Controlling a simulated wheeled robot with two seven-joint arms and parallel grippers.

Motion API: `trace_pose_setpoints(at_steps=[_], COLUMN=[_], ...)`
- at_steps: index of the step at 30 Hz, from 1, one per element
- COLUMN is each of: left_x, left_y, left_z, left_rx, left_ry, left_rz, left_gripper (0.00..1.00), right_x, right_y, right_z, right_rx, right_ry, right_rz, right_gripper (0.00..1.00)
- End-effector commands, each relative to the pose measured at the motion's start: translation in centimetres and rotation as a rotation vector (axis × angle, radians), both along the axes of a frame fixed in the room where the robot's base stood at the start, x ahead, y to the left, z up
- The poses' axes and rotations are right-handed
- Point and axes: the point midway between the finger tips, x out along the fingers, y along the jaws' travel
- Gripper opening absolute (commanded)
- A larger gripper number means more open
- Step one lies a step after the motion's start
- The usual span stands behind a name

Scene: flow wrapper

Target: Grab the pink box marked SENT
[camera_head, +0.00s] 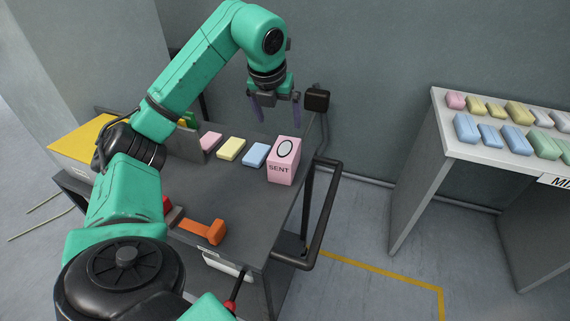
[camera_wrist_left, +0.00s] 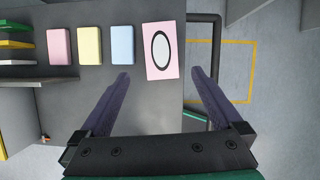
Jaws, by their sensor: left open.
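The pink box marked SENT (camera_head: 284,163) stands upright near the right edge of the grey table, with a white oval outlined in black on its top. In the left wrist view the pink box (camera_wrist_left: 161,62) shows from above, ahead of the fingertips and between their lines. My left gripper (camera_head: 275,112) is open and empty, above and behind the box in the head view. In the wrist view the fingers of the left gripper (camera_wrist_left: 160,75) are spread wide and do not visibly touch the box. My right gripper is not in view.
A blue bar (camera_head: 255,154), a yellow bar (camera_head: 231,148) and a pink bar (camera_head: 210,141) lie in a row left of the box. An orange handled tool (camera_head: 205,230) lies in front. A black rail (camera_head: 325,215) runs along the right side. A shelf (camera_head: 420,160) with several bars stands right.

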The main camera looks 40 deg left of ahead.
Motion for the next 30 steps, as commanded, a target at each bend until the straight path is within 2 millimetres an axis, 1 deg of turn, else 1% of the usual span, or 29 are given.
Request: trace_pose_setpoints(at_steps=[1,3,5,8,10,15,18,23,27,30], left_x=[0.0,0.0,0.0,0.2,0.5,2.0,2.8,3.4,4.1,4.6], left_y=[0.0,0.0,0.0,0.1,0.2,0.9,1.2,1.5,1.7,1.9], left_z=[-1.9,-2.8,-3.5,-3.9,-4.9,-9.0,-10.9,-12.8,-15.4,-16.7], left_rx=[0.0,-0.001,0.0,0.0,-0.001,-0.002,-0.001,-0.001,-0.003,-0.002], left_ry=[0.0,0.0,0.0,0.001,0.005,0.007,0.004,0.003,0.004,0.002], left_rz=[0.0,0.0,-0.001,0.0,-0.001,-0.001,-0.001,-0.002,-0.001,0.0], left_gripper=[1.0,1.0,1.0,1.0,1.0,1.0,1.0,1.0,1.0,1.0], right_x=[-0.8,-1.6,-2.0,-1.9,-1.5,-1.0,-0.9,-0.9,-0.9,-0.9], right_y=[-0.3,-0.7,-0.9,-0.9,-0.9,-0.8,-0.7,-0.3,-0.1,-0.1], right_z=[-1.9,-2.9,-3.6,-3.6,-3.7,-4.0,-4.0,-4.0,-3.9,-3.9], right_rx=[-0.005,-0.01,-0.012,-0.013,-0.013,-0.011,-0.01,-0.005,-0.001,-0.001], right_ry=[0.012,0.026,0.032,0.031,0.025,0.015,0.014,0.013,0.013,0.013], right_rz=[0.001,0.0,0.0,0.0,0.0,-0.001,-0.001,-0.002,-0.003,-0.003], right_gripper=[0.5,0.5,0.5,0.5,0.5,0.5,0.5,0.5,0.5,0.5])
